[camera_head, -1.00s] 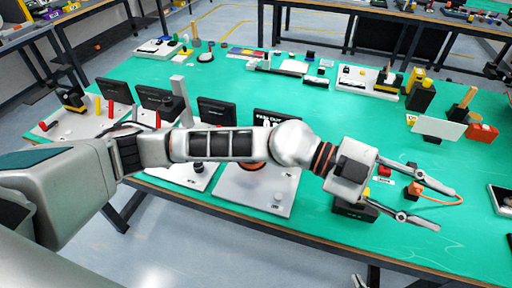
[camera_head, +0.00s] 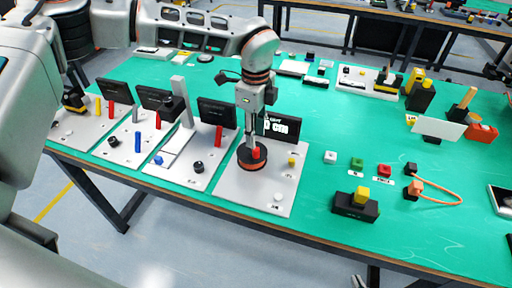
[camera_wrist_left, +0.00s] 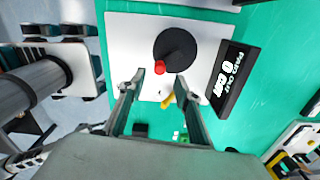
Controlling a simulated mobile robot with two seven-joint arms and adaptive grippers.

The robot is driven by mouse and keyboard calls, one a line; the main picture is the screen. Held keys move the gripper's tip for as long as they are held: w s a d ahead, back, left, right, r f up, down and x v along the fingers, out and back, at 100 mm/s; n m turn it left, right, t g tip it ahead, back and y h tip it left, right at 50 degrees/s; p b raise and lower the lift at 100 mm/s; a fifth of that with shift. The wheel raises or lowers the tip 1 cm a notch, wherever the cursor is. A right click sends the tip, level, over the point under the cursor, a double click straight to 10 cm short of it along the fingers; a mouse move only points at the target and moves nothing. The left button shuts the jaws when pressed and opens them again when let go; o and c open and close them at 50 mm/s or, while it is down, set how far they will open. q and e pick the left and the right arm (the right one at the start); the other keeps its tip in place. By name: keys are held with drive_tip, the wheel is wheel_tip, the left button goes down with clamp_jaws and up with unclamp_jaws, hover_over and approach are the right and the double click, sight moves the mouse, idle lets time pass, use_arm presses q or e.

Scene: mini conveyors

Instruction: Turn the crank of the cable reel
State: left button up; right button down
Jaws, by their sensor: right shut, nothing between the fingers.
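The cable reel (camera_head: 252,167) is a dark drum with an orange-brown lower edge on a white base plate (camera_head: 228,186). Its crank has a red knob (camera_head: 256,153), also seen in the left wrist view (camera_wrist_left: 159,67) near the edge of the dark disc (camera_wrist_left: 178,48). My left gripper (camera_head: 251,146) points down over the reel. Its fingers are apart in the left wrist view (camera_wrist_left: 159,80), with the red knob between or just beyond the tips; contact cannot be told. A small display (camera_wrist_left: 228,80) reads "PAID OUT 0 cm". My right gripper (camera_head: 358,282) barely shows at the bottom edge, shut and empty.
White panels with dark screens (camera_head: 217,112) and red handles stand left of the reel. A yellow piece (camera_head: 292,161) is on the reel's plate. Small buttons (camera_head: 384,171), a black box with yellow top (camera_head: 356,205) and an orange cable loop (camera_head: 440,188) lie right.

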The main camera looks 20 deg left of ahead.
sight(256, 149)
use_arm(q)
drive_tip(key=shift+f+p, duration=0.35)
drive_tip(key=shift+f, duration=2.75)
drive_tip(key=shift+d, duration=0.1)
clamp_jaws()
